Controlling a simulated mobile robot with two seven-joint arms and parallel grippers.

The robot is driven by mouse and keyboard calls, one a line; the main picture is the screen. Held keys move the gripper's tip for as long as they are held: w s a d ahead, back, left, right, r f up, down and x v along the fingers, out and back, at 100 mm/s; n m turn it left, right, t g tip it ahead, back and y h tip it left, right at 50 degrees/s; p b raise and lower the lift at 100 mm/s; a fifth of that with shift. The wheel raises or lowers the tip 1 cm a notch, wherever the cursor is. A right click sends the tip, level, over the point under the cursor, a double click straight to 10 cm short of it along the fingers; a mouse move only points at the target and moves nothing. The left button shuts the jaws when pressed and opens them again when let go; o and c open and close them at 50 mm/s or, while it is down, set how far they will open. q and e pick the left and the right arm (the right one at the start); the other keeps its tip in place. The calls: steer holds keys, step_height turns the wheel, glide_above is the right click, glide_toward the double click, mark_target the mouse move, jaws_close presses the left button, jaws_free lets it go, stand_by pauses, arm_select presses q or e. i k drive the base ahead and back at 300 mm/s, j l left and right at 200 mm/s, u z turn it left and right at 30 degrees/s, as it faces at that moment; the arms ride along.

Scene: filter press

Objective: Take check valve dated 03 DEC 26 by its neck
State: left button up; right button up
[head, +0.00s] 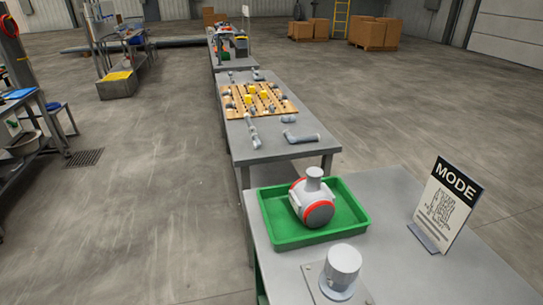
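One valve-like fitting (312,200), white with red bands and a grey neck on top, sits in a green tray (276,235) on the near table. Its neck (314,178) points up. No date can be read on it from here. A light grey cylindrical piece (343,265) stands on a flat plate in front of the tray; I cannot tell what it is. Neither of my grippers shows in the head view.
A sign reading MODE (448,205) stands at the right of the near table (385,190). Behind it, a second table (275,145) carries a wooden board (285,108) with yellow pieces and several grey pipe parts. The floor at left and right is mostly open.

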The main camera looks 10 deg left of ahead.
mark_target(312, 201)
steer(key=u, duration=0.1)
steer(key=i+j+z, duration=0.45)
steer(key=i+j, duration=0.75)
steer(key=i, duration=0.1)
